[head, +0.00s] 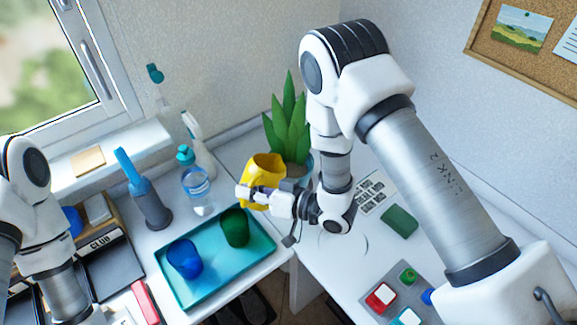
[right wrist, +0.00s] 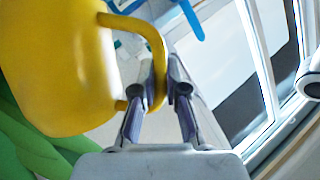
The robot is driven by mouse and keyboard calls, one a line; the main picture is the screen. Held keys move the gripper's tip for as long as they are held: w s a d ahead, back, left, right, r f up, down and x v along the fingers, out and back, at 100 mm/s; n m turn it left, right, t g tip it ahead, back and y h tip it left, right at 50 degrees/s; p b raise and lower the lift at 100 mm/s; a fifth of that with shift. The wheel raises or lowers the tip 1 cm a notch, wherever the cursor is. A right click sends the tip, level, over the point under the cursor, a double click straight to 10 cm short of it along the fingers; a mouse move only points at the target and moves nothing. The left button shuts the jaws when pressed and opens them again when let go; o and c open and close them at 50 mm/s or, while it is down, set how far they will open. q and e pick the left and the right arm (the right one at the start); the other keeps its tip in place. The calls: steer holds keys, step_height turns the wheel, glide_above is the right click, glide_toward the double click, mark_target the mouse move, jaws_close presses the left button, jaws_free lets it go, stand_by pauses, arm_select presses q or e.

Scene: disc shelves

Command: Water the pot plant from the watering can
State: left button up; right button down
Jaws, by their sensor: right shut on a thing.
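The yellow watering can (head: 264,168) is held up beside the pot plant (head: 288,125), a spiky green plant whose pot is largely hidden behind the can and my right arm. My right gripper (head: 246,193) is shut on the can's handle. In the right wrist view, the can (right wrist: 60,65) fills the left side, and its curved handle (right wrist: 150,38) passes between the fingers of the right gripper (right wrist: 156,85). Green leaves (right wrist: 30,150) show below the can. The spout cannot be made out. My left arm shows at the left edge, but its gripper is out of the picture.
A teal tray (head: 212,285) with a blue cup (head: 184,259) and a green cup (head: 235,228) lies below the can.

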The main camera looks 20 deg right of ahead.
stand_by(0.4)
steer(key=shift+a+p, duration=0.35)
steer(key=a+n+h+p, duration=0.1)
steer(key=p, duration=0.2)
steer(key=a+f+n+h+p, duration=0.1)
steer(key=a+p, duration=0.1)
steer(key=p, duration=0.2)
steer(key=a+f+n+h+p, duration=0.1)
steer(key=a+p, duration=0.1)
steer(key=p, duration=0.2)
steer(key=shift+w+a+n, duration=0.15)
steer(key=shift+w+n, duration=0.15)
steer(key=shift+w, duration=0.05)
